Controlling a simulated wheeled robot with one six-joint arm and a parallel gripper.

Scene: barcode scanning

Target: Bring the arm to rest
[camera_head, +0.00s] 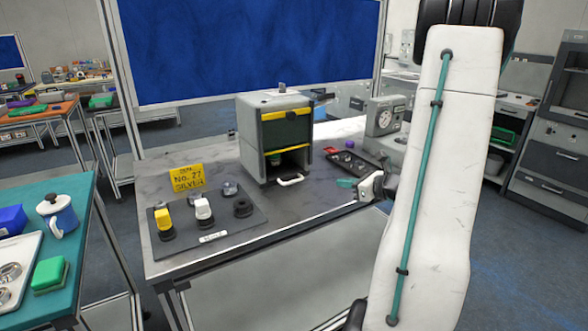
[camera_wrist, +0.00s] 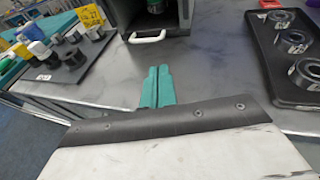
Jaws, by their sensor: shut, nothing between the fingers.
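My gripper (camera_head: 347,183) shows in the head view as teal fingertips over the front right part of the grey table (camera_head: 300,200). In the wrist view the two teal fingers (camera_wrist: 152,85) lie side by side, shut, with nothing between them. They point toward the white handle (camera_wrist: 148,37) of the grey box machine (camera_head: 285,140), apart from it as far as I can see. My white arm fills the right of the head view and hides part of the table's right end.
A dark mat (camera_head: 212,222) with yellow, white and black pieces lies left, by a yellow sign (camera_head: 188,178). A black tray (camera_wrist: 290,85) with metal rings lies right of my gripper. A gauge device (camera_head: 384,117) stands behind. A teal table (camera_head: 75,215) is at far left.

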